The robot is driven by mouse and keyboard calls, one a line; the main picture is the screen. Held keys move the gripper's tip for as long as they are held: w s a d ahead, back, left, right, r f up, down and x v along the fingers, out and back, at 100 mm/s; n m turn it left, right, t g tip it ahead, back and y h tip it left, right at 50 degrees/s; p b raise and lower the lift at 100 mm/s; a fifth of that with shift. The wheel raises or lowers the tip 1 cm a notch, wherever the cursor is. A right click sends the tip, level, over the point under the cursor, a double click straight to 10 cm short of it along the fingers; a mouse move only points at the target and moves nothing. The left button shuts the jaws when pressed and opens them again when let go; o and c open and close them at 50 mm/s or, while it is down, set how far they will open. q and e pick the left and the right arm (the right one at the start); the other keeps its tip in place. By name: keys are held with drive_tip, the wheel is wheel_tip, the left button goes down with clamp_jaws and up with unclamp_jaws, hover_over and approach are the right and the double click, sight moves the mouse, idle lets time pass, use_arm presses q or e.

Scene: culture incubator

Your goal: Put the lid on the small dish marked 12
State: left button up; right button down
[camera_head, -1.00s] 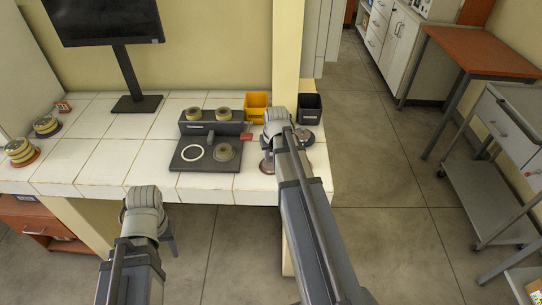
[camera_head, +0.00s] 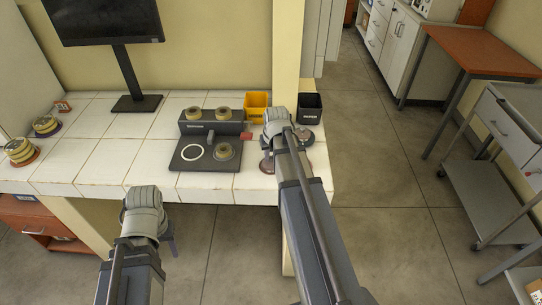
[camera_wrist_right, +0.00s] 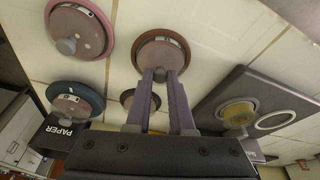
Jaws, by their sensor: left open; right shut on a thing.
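My right gripper (camera_wrist_right: 165,78) is shut on the grey knob of a brown-rimmed round lid (camera_wrist_right: 160,50). The lid is seen close to the white table; I cannot tell whether it is touching it. In the head view my right arm's wrist hides most of that spot. A dish with amber contents (camera_head: 225,152) sits on the dark base plate (camera_head: 190,165), beside a white ring (camera_head: 192,153); it also shows in the right wrist view (camera_wrist_right: 237,113). Its number is too small to read. My left gripper (camera_head: 166,232) is open and empty before the table's front edge, its fingers mostly hidden.
Two dishes (camera_head: 222,113) stand on the dark raised block (camera_head: 195,128). Pink-rimmed (camera_wrist_right: 98,14) and dark-rimmed (camera_wrist_right: 92,92) lids lie nearby. A yellow bin (camera_head: 256,106) and a black bin (camera_head: 310,107) stand behind. Stacked dishes (camera_head: 20,151) and a monitor (camera_head: 105,20) are left. The table's front-left is clear.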

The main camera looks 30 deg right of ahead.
idle(0.8)
drive_tip(key=shift+c, duration=1.1)
unclamp_jaws()
drive_tip(key=shift+r+p, duration=3.5)
drive_tip(key=shift+p, duration=0.05)
drive_tip(key=shift+c, duration=0.4)
clamp_jaws()
drive_tip(key=shift+f+b, duration=0.5)
